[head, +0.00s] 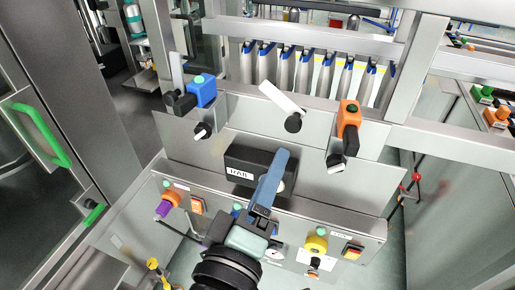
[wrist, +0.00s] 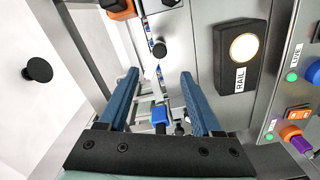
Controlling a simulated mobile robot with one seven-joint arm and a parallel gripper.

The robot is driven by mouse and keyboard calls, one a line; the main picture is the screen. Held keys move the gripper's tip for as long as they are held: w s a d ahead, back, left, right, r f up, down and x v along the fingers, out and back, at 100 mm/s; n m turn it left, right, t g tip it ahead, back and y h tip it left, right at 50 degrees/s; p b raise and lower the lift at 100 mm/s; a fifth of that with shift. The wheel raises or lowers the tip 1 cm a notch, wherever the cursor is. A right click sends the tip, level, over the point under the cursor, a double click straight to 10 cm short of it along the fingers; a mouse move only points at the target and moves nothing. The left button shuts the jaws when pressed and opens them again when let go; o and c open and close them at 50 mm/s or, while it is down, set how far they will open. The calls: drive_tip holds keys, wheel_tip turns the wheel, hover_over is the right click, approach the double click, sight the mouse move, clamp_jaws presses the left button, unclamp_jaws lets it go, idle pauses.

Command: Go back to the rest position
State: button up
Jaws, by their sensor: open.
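My gripper (head: 280,160) is in the middle of the head view, in front of the black RAIL box (head: 237,168) on the steel panel, and hides part of that box. In the wrist view its two blue fingers are spread apart, with nothing held between the fingertips (wrist: 159,78). The RAIL box, with its round pale button, also shows to the right of the fingers in the wrist view (wrist: 236,50). I cannot tell whether a finger touches the box.
A blue switch box (head: 202,91) and an orange one (head: 349,117) stand on the upper panel, with black knobs near them. The lower control panel (head: 333,220) carries several coloured buttons. A green-handled door (head: 40,132) stands at left. Several pale cylinders (head: 305,70) hang behind.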

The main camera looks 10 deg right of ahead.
drive_tip(key=w+a+r+m+t+y, duration=0.1)
drive_tip(key=w+a+r+m+t, duration=0.1)
drive_tip(key=r, duration=0.3)
drive_tip(key=w+a+r+m+t+y, duration=0.1)
drive_tip(key=w+r+t, duration=0.1)
drive_tip(key=r, duration=0.3)
drive_tip(key=s+a+r+m+t+y, duration=0.1)
drive_tip(key=s+a+r+t+y, duration=0.1)
drive_tip(key=r, duration=0.5)
drive_tip(key=s+a+r+m+t+y, duration=0.2)
drive_tip(key=r+t+y, duration=0.1)
drive_tip(key=r, duration=0.5)
drive_tip(key=s+a+r+m+t+y, duration=0.1)
drive_tip(key=s+a+r+t+y, duration=0.1)
drive_tip(key=r, duration=0.6)
drive_tip(key=shift+s+a+r+t+y, duration=0.15)
drive_tip(key=shift+s+r+t+y, duration=0.1)
drive_tip(key=shift+t+y, duration=0.35)
drive_tip(key=shift+w+f, duration=0.1)
drive_tip(key=shift+w, duration=0.05)
